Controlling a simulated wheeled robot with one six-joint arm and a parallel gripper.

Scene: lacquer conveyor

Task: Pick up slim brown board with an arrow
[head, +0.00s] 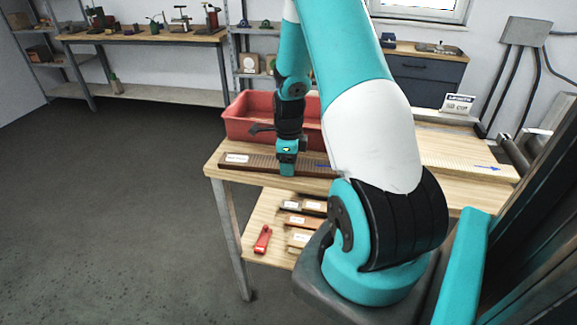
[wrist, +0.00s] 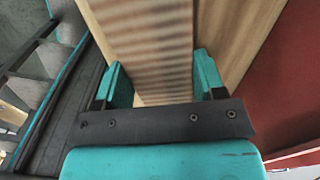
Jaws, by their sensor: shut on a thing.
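The slim brown board (head: 245,160) lies along the front of the wooden table, with a white label near its left end and a blue arrow mark to the right of my gripper. Its right part is hidden behind my arm. My gripper (head: 287,170) points down and is shut on the board across its width. In the wrist view the ridged brown board (wrist: 145,45) runs between the two teal fingers (wrist: 162,80). I cannot tell whether the board touches the table or is slightly raised.
A red bin (head: 250,117) stands just behind the board. A lighter board (head: 455,158) with a blue arrow lies at the table's right. A lower shelf (head: 262,212) holds several labelled pieces and a red tool (head: 262,240). The floor at left is clear.

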